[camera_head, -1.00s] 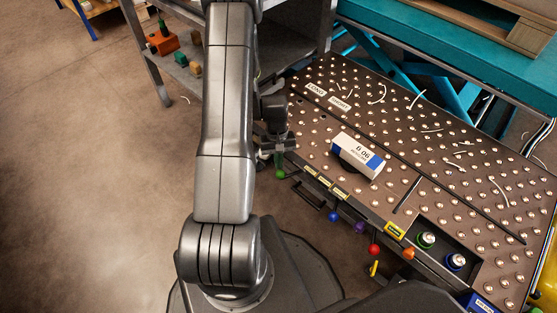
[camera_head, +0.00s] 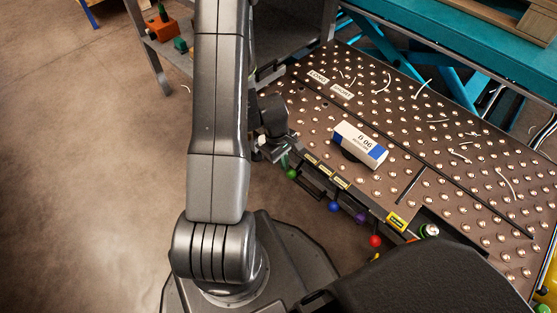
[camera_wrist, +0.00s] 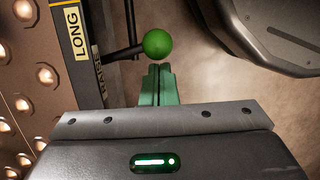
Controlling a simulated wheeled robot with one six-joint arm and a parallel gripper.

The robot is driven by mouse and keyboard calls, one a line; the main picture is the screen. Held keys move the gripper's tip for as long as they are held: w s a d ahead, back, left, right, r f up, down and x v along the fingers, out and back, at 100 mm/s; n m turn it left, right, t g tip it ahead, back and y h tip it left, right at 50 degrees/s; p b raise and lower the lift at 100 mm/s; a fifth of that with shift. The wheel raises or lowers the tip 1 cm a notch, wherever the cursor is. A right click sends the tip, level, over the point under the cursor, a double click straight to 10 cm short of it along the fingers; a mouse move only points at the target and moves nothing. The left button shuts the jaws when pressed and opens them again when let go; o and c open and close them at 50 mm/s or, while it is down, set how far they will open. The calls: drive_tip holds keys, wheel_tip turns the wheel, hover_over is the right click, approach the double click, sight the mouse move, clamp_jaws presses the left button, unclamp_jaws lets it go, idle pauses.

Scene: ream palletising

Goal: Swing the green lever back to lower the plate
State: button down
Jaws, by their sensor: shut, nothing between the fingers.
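The green lever's ball knob (camera_head: 292,173) is at the left end of the row on the table's front edge. In the wrist view the green knob (camera_wrist: 157,43) sits at the end of a dark rod, next to a "LONG" label. My gripper (camera_wrist: 155,68) is shut with nothing between its green fingers, and its tips are just below the knob; I cannot tell whether they touch it. In the head view my gripper (camera_head: 286,158) is partly hidden beside the table edge. A white and blue ream (camera_head: 360,145) lies on the ball-studded table (camera_head: 440,165), with a dark round part under it.
Blue (camera_head: 334,206), purple (camera_head: 361,218) and red (camera_head: 376,241) knobs line the same edge to the right. A grey shelf (camera_head: 285,38) stands behind my arm. A teal lift frame (camera_head: 440,40) is at the back. Floor at left is clear.

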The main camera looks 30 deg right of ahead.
drive_tip(key=shift+s+d+n+b, duration=0.3)
drive_tip(key=shift+s+n+b, duration=0.3)
drive_tip(key=shift+s, duration=0.4)
drive_tip(key=shift+r, duration=0.15)
drive_tip(key=p+v, duration=0.8)
drive_tip(key=v, duration=0.1)
drive_tip(key=shift+w+a+r, duration=0.2)
drive_tip(key=shift+a+r, duration=0.05)
drive_tip(key=shift+r, duration=0.1)
